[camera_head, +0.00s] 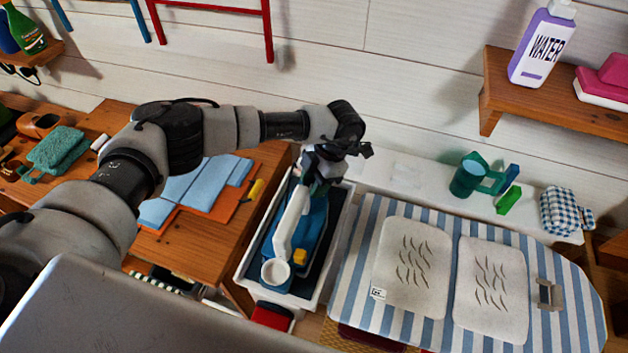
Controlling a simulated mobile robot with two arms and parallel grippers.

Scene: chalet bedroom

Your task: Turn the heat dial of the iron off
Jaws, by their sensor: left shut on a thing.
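The iron (314,226) is blue with a long white handle. It lies in a white tray (344,225) beside the ironing board. A small yellow part (299,256) and a round white part (275,271) show at its near end. My left gripper (321,182) reaches down to the far end of the iron and is shut on part of it. The fingers and wrist cover that spot, so which part is held cannot be told. I cannot make out the heat dial for certain. My right gripper is out of view.
A striped ironing board (451,225) with two pale cloths stands to the right. A wooden table with blue folded cloths (184,190) is to the left. A green cup (467,178) stands on the white ledge behind.

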